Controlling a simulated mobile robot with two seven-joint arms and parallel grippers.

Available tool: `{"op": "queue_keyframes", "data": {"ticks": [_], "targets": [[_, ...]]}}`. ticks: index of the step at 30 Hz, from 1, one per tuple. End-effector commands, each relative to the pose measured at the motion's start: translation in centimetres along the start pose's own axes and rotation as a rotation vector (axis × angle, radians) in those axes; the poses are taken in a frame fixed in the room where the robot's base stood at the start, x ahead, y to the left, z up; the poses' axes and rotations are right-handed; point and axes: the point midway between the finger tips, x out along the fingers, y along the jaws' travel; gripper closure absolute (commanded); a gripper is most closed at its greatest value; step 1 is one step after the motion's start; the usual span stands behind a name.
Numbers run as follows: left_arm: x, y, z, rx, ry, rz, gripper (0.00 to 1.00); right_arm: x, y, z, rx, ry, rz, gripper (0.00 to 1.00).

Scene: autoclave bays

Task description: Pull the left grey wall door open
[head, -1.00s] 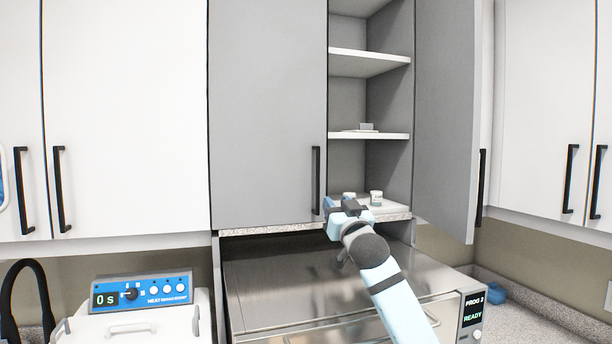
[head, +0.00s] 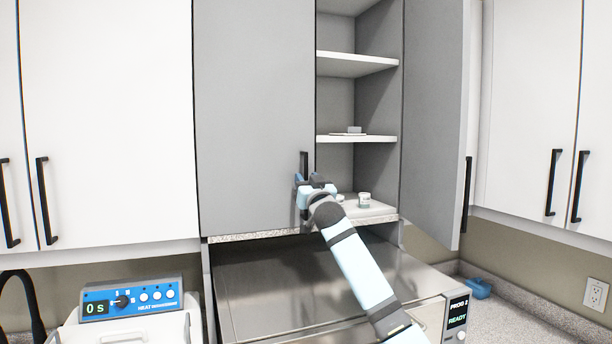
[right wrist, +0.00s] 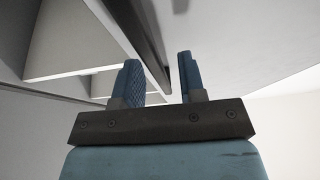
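The left grey wall door (head: 250,110) is closed flat in the upper middle of the head view. Its black vertical handle (head: 304,161) is near its right edge, its lower part hidden behind my right gripper (head: 312,183). In the right wrist view my right gripper (right wrist: 160,82) is open, its two blue fingers apart. The dark handle bar (right wrist: 146,40) runs down into the gap between them, with no clear grip on it. My left gripper is not in view.
The right grey door (head: 434,120) stands open, showing shelves (head: 357,64) with a small jar (head: 364,200). A steel autoclave (head: 290,285) stands below. White cabinets (head: 110,120) flank the grey one. A blue-panelled heat unit (head: 130,299) is at lower left.

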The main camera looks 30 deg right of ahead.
Motion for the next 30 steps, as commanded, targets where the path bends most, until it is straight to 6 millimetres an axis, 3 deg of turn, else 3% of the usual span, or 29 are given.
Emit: {"op": "queue_keyframes", "data": {"ticks": [11,16,30], "targets": [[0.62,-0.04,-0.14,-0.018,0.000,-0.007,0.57,0.66,-0.04,0.05,0.000,0.000,0.000,0.63],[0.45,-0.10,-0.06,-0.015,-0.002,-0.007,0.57,0.65,-0.04,0.05,0.000,0.000,0.000,1.00],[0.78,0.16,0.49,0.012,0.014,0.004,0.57,-0.20,-0.26,0.23,-0.014,0.001,0.045,1.00]]}}
